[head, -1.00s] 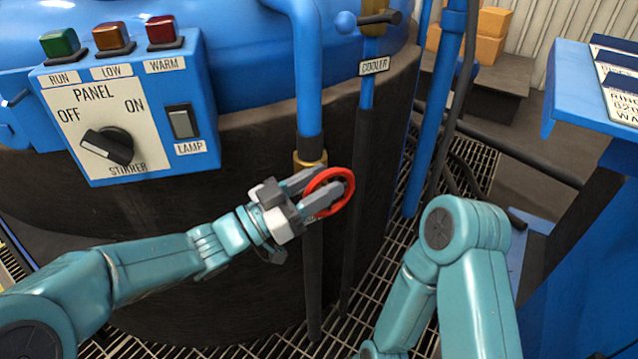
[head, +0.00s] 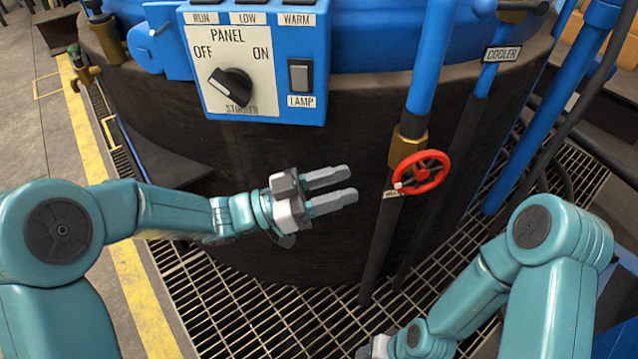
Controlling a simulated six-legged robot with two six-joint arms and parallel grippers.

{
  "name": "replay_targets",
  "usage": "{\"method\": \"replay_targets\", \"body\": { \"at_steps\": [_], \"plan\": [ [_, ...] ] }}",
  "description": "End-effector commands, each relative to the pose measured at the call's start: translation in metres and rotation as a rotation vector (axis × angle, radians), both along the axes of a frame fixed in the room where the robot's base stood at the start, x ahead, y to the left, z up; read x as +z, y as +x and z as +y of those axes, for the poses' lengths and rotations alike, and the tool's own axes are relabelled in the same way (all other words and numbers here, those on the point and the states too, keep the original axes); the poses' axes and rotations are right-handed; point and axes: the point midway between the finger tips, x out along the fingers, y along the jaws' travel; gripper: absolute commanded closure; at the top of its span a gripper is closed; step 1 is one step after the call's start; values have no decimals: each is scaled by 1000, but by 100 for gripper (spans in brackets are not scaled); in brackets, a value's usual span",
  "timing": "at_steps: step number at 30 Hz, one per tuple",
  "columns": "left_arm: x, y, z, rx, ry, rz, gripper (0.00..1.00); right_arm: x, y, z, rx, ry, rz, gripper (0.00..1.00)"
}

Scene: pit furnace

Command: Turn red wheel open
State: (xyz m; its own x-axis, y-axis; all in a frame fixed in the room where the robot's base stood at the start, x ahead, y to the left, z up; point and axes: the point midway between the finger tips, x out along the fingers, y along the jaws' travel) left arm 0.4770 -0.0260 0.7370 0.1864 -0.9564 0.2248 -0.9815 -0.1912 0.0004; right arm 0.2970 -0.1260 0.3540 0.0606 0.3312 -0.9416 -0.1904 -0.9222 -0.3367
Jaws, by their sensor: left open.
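The red wheel (head: 421,172) is a small spoked handwheel on a brass valve (head: 402,143) in a vertical pipe, blue above and dark below. A small label, too small to read, sits at the wheel's lower left. My left gripper (head: 350,186) is open and empty. It is to the left of the wheel and apart from it, its fingers pointing right toward it. My right arm comes in at the lower right; its gripper end is mostly cut off at the bottom edge, and its jaws cannot be made out.
A blue control panel (head: 265,109) with a black stirrer knob (head: 231,85) and a lamp switch (head: 300,75) is mounted on the dark furnace wall (head: 350,120). The cooler pipe (head: 487,78) runs right of the wheel. Metal grating (head: 250,320) covers the floor below.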

Motion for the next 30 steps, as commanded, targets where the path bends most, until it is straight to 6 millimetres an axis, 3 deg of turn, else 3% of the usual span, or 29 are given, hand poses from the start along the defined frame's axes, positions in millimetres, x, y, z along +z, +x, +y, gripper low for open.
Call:
{"method": "replay_targets", "body": {
  "at_steps": [3, 8, 23, 30],
  "plan": [
    [-3, -3, 18, 3, 0, 2, 57, 4, -1, 1, 4, 0, 2, 43],
    [-6, -5, 29, 0, -1, 1, 57, 5, -1, 1, 5, 1, 2, 43],
    [-8, -5, 29, 1, 4, 3, 57, 5, -1, 1, 5, 0, 1, 43],
    [-34, 5, 27, 60, 104, 73, 57, 5, -1, 1, 4, 0, 1, 43]
  ]
}}
